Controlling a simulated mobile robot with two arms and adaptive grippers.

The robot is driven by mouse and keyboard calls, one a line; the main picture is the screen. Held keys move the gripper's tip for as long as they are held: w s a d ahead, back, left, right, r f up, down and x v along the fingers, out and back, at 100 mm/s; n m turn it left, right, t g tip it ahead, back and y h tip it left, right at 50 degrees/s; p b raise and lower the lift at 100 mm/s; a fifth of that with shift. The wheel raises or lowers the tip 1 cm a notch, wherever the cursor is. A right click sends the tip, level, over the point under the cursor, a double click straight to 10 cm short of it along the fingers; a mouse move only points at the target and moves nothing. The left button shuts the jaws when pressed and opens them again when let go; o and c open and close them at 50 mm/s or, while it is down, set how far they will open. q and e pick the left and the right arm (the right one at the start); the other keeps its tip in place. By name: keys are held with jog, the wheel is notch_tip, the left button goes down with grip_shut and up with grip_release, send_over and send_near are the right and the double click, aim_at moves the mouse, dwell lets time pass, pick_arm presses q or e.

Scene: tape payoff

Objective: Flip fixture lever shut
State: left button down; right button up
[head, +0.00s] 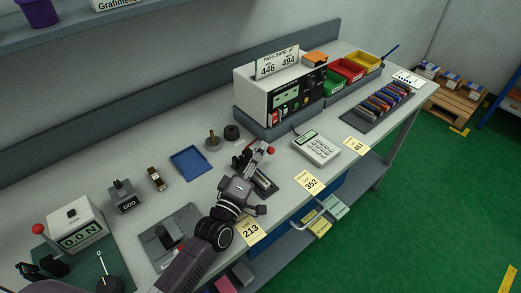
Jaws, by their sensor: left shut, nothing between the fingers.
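The fixture (264,184) is a small dark block with a metallic part, on the grey bench near its front edge. A lever with a red ball knob (271,150) shows at its far side, right by my gripper's fingertips. My left gripper (259,151) reaches over the fixture from the front, shut and empty. Whether the fingers touch the lever is too small to tell. My gripper and wrist hide part of the fixture, and the lever's lower end is hard to make out. My right gripper is not in view.
A keypad device (316,148) stands right of the fixture, a white tester (280,95) behind it. A blue tray (190,163), spindle (212,140) and counter (123,195) lie left. Yellow tags (308,182) line the bench edge. Bare bench shows between the objects.

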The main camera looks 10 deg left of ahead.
pick_arm(q)
jog(key=shift+d+f, duration=0.15)
jog(key=shift+f, duration=0.05)
jog(key=shift+r, duration=0.1)
notch_tip(320, 180, up, 10)
jog(key=shift+r, duration=0.1)
dwell(0.6)
